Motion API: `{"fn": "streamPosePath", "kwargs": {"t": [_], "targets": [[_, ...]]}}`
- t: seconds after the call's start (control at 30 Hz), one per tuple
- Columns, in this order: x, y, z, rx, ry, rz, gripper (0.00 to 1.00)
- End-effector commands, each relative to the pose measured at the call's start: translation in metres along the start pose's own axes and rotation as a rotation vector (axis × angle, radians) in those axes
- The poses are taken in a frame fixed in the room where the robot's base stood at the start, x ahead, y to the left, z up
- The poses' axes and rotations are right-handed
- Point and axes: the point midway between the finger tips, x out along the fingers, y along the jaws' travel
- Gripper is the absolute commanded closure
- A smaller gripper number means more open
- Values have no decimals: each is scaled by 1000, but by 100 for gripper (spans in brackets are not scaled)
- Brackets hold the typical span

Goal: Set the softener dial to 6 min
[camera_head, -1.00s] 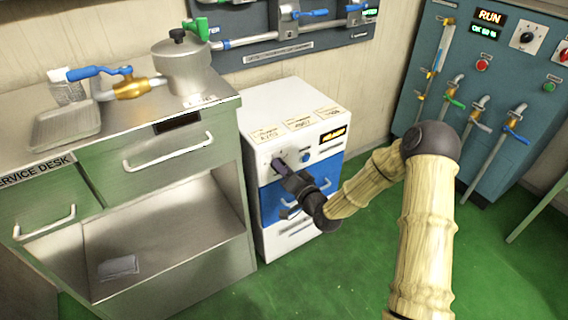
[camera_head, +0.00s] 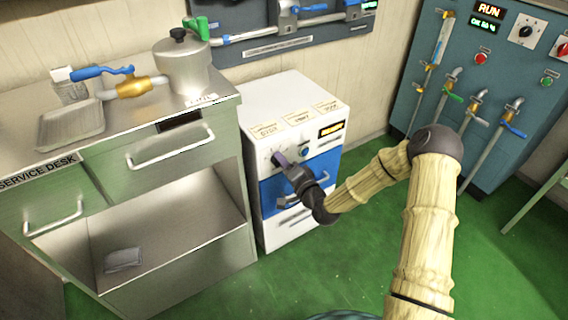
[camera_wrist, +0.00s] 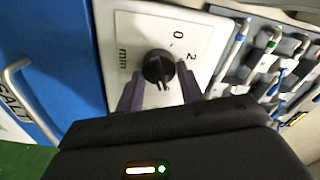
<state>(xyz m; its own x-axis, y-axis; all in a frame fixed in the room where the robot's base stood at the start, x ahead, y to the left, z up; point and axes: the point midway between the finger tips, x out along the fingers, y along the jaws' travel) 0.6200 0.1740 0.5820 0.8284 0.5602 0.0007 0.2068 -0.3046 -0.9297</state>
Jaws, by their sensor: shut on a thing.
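The softener is a white cabinet (camera_head: 290,100) with a blue front panel, standing beside the steel desk. Its dial is a dark round knob (camera_wrist: 157,66) on a white plate (camera_wrist: 137,35) marked 0, 2 and "min" in the wrist view. A pale mark shows on the knob, but I cannot read its setting. My gripper (camera_head: 281,160) is at the left of the softener's upper front. In the wrist view my gripper's purple fingers (camera_wrist: 160,88) are on both sides of the knob, shut on it. In the head view the gripper hides the dial.
A lit display (camera_head: 331,130) and a blue button (camera_head: 304,151) sit right of the dial. A handle (camera_wrist: 20,85) projects from the blue front. The service desk (camera_head: 158,150) stands close on the left; green floor (camera_head: 345,265) is clear in front.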

Motion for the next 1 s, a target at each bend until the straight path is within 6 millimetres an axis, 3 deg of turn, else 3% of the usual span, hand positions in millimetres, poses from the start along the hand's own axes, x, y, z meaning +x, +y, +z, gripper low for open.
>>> {"fn": "streamPosePath", "kwargs": {"t": [0.03,0.07,0.13,0.57,0.77,1.0], "targets": [[-1,2,0,2,-1,5,86],[-1,2,0,2,-1,5,57],[-1,2,0,1,-1,4,43],[-8,0,0,0,-1,4,42],[-37,-1,-1,2,0,5,42],[-85,-1,-1,3,0,6,42]]}}
